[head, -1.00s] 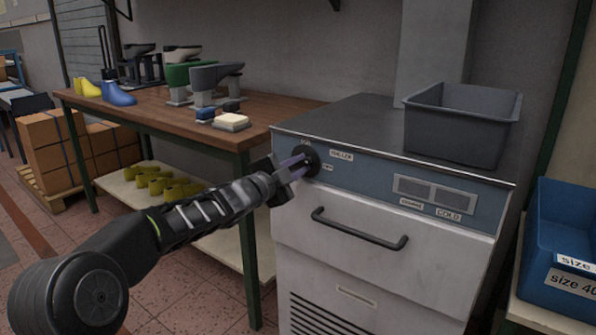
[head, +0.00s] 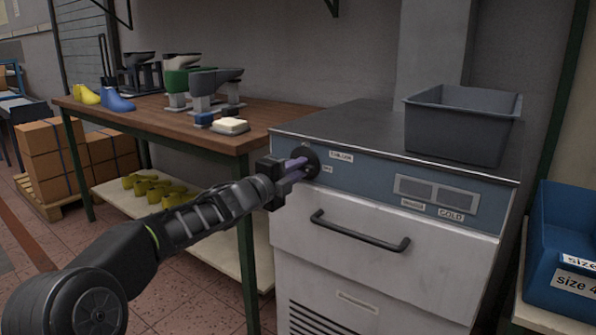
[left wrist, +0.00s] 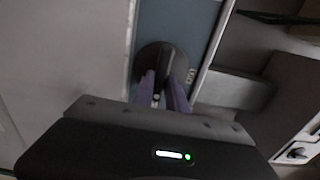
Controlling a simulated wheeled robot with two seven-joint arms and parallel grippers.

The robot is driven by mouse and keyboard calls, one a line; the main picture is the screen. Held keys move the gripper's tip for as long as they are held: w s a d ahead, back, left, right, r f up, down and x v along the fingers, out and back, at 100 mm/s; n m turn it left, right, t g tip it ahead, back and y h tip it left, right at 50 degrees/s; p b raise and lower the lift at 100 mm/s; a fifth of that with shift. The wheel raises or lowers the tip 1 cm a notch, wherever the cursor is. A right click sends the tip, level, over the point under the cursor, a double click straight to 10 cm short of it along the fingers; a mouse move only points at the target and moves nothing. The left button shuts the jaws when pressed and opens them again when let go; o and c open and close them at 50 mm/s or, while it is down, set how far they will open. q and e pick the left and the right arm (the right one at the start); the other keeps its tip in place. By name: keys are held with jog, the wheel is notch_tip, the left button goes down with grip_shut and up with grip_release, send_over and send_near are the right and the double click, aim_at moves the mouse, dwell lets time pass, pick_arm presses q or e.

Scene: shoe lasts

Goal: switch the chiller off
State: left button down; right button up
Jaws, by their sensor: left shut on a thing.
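The chiller (head: 365,262) is a pale cabinet with a blue front panel and a dark metal top. Its round black switch knob (head: 311,160) sits at the panel's left end, and it also shows in the left wrist view (left wrist: 163,56). My left gripper (head: 301,164) is at the knob, with its purple fingers shut on the knob's grip. In the left wrist view the fingers (left wrist: 163,95) stand on both sides of the grip. A small label (head: 328,169) is right of the knob; part of the dial is hidden by the gripper. My right gripper is not in view.
A grey bin (head: 460,125) stands on the chiller top. A handle bar (head: 360,231) crosses the front below the panel. A wooden bench (head: 165,122) with shoe lasts is at the left. A blue bin (head: 562,245) is at the right.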

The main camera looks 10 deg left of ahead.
pick_arm(q)
jog(key=c, duration=1.3)
grip_release()
jog(key=shift+c, duration=0.2)
jog(key=v, duration=0.8)
